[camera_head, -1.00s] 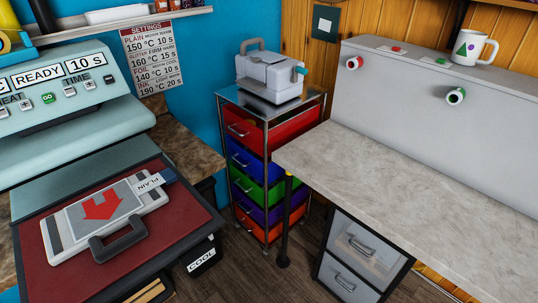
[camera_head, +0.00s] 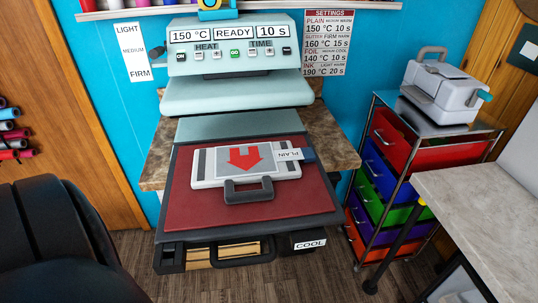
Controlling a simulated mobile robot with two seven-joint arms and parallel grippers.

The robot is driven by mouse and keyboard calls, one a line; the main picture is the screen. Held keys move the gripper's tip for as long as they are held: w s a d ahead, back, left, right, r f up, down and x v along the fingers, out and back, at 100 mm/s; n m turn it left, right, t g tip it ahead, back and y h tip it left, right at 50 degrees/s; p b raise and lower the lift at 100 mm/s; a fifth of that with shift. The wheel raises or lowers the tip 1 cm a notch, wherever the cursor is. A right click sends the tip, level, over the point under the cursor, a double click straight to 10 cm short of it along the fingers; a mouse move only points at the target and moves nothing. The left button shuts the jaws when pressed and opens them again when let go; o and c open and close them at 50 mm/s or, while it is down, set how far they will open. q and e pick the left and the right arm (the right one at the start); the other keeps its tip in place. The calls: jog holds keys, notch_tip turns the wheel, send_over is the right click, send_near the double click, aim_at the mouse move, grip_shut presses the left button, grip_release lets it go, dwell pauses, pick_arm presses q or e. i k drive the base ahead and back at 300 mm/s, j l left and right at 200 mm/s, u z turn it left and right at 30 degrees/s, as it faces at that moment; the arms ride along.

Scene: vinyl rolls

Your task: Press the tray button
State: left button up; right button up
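A pale teal heat press (camera_head: 235,92) stands in the middle. Its panel reads 150 °C, READY and 10 s. Below the readouts is a row of small buttons, with a green GO button (camera_head: 235,54) at the centre. No button is visibly labelled as a tray button. The tray with a dark red pad (camera_head: 300,212) is out in front of the press. On it lies a grey-white case-like plate (camera_head: 205,168) with a red down arrow, a dark handle and a PLAIN tag (camera_head: 289,154). Neither gripper is in view.
A COOL label (camera_head: 310,244) is below the tray's right side. A drawer cart (camera_head: 395,160) carrying a grey machine (camera_head: 440,92) and a grey-topped table (camera_head: 480,205) stand to the right. Large black rounded shapes fill the lower left. A settings chart (camera_head: 328,43) hangs on the wall.

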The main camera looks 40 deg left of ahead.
aim_at(286, 50)
jog(key=u, duration=1.6)
